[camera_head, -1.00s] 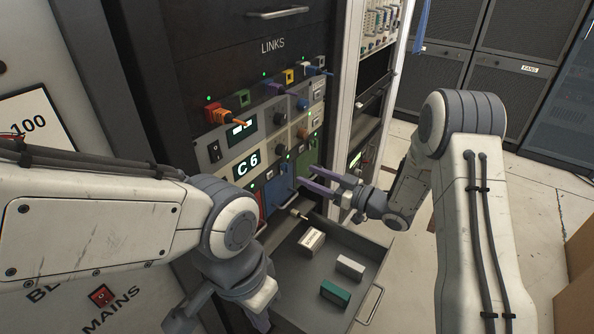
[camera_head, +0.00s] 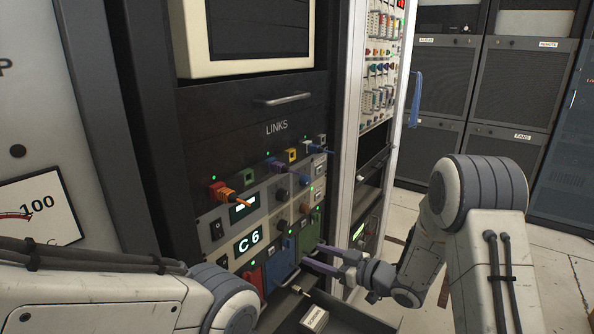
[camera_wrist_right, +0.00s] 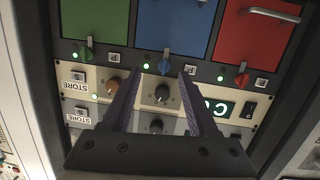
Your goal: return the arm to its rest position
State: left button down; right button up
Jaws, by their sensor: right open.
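My right gripper (camera_head: 322,258) is in front of the lower right of the LINKS panel (camera_head: 270,215) in the head view. Its two purple fingers are apart with nothing between them. In the right wrist view the fingers (camera_wrist_right: 158,105) are spread, with panel knobs (camera_wrist_right: 162,93) showing beyond and between them. I cannot tell from these views how near the fingertips are to the panel. My left arm comes in at the lower left of the head view, and its gripper is out of the frame.
An open drawer (camera_head: 345,320) with a small labelled box (camera_head: 314,319) lies below the right gripper. Green (camera_wrist_right: 97,28), blue (camera_wrist_right: 173,25) and red (camera_wrist_right: 252,40) panels show in the wrist view. A white-edged rack (camera_head: 345,130) stands right of the panel. Floor is open at the right.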

jog(key=s+a+r+m+g+h, duration=0.15)
jog(key=s+g+h, duration=0.35)
jog(key=s, duration=1.2)
jog(key=s+a+r+m+g+h, duration=0.15)
jog(key=s+g+h, duration=0.4)
jog(key=s, duration=1.15)
notch_tip(320, 180, up, 17)
jog(key=s+p, duration=0.1)
jog(key=p, duration=1.6)
jog(key=shift+s+d+r, duration=0.2)
jog(key=shift+s+d, duration=0.1)
jog(key=shift+d, duration=0.1)
